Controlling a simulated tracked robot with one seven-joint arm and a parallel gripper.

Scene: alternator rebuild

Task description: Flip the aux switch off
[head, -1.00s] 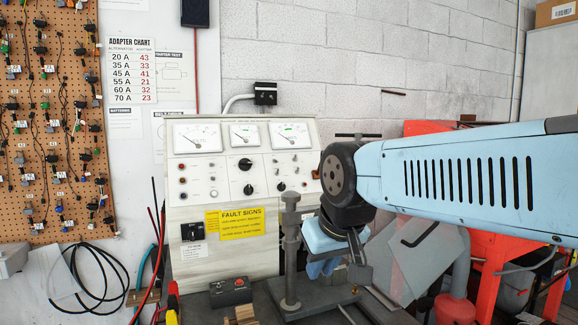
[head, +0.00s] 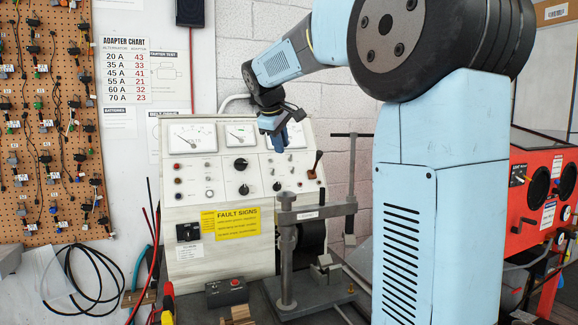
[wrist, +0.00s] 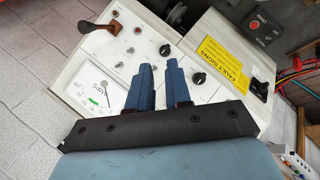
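The test bench panel (head: 205,236) is white, with meters on top and knobs, small toggle switches and coloured jacks below. Small toggles (head: 276,171) show right of the black knobs; their labels are too small to read, so I cannot tell which is the aux switch. My gripper (head: 281,141) is in front of the panel's upper right, over the right meter, and hides part of it. In the wrist view my gripper (wrist: 157,88) points at the panel, its two blue fingers apart with nothing between them. Small toggles (wrist: 130,50) show beyond the left finger.
A grey press-like stand (head: 287,250) is in front of the panel. A red-buttoned box (head: 227,292) lies on the bench. A red cabinet (head: 535,200) is at right.

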